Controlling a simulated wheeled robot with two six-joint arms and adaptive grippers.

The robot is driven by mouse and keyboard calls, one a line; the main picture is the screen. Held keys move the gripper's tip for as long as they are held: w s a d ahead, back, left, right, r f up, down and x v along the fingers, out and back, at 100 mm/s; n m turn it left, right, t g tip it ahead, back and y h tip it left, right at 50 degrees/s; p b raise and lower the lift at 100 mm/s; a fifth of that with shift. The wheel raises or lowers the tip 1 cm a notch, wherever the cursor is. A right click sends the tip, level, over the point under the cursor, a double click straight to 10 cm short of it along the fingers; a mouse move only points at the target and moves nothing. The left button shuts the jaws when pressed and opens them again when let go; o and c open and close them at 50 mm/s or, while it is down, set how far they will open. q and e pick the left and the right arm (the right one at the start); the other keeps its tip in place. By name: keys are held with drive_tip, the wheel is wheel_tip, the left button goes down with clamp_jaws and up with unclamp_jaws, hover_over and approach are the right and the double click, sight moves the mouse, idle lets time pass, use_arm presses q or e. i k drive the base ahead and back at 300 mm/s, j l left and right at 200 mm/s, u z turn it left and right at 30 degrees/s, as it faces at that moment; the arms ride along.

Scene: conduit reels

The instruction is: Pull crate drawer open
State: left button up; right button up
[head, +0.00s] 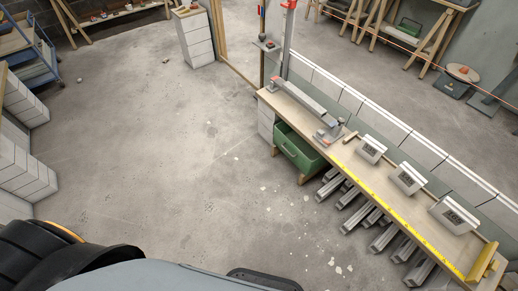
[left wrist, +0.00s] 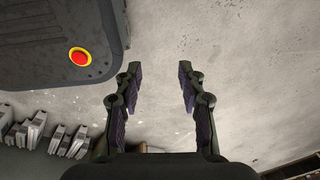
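The green crate drawer (head: 300,148) sits under the left part of a long wooden workbench (head: 375,185) in the head view. It looks partly pulled out from below the bench top, with its front facing the open floor. My left gripper (left wrist: 158,72) shows in the left wrist view with its two fingers wide apart and nothing between them, over bare floor. It is not in the head view, so its distance to the drawer cannot be told. My right gripper is not in view.
Several grey metal profiles (head: 385,238) jut out below the bench. On top are white boxes (head: 408,178) and a grey metal tool (head: 305,103). White block walls (head: 24,160) and a blue cart (head: 30,52) stand at left. The concrete floor (head: 180,150) between is clear.

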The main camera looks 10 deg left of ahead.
sight(306, 158)
drive_tip(key=i+j+u, duration=0.1)
drive_tip(key=i+u, duration=0.75)
drive_tip(key=i+l, duration=0.05)
